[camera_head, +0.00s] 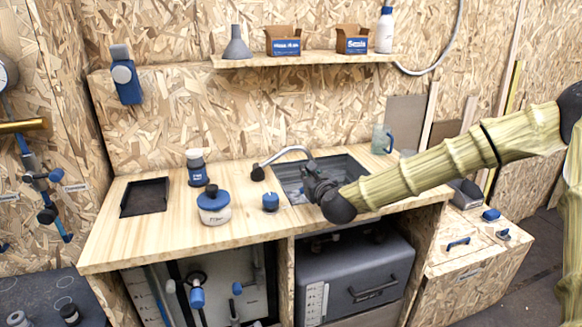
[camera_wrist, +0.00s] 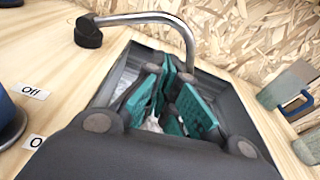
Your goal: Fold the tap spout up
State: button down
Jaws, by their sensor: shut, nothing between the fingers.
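The tap spout (camera_head: 284,154) is a thin grey metal tube with a dark base (camera_head: 258,172) on the counter left of the sink (camera_head: 288,181). In the wrist view the spout (camera_wrist: 140,18) runs right from its dark base (camera_wrist: 88,32), then bends down over the sink. My gripper (camera_head: 307,163) is over the sink, by the spout's bent end. In the wrist view my gripper's teal-padded fingers (camera_wrist: 172,80) are shut and empty. The spout's lower end passes behind the fingers; I cannot tell whether they touch it.
A blue knob (camera_head: 271,202) stands on the counter (camera_head: 160,239) in front of the tap, near an "Off" label (camera_wrist: 35,90). A blue-lidded jar (camera_head: 214,207) and a dark bottle (camera_head: 196,169) stand left. The shelf (camera_head: 310,60) is above.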

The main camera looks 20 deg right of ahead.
jog(key=w+p, duration=0.1)
jog(key=w, duration=0.9)
jog(key=shift+w+f, duration=0.2)
jog(key=shift+f, duration=0.15)
jog(key=shift+d, duration=0.15)
jog(key=shift+r, duration=0.1)
